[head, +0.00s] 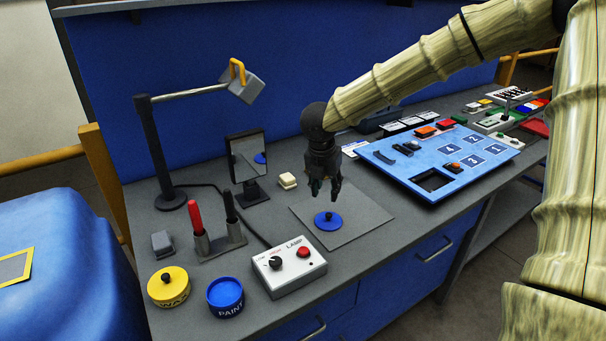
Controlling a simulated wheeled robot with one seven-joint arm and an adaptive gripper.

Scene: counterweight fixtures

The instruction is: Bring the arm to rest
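My gripper (325,194) hangs at the end of my arm over the workbench, pointing down. Its fingers look apart, with nothing seen between them. Below it a round blue lid with a dark knob (327,221) lies on a square grey mat (366,222). A gap seems to show between the fingertips and the knob. My arm reaches in from the upper right, stretched out over the bench.
Near my gripper stand a mirror (246,158), a lamp (243,86) on a post, a lamp control box (290,270), a blue paint tin (225,296) and a yellow tin (169,288). A blue numbered board (445,158) lies right. The mat's right part is clear.

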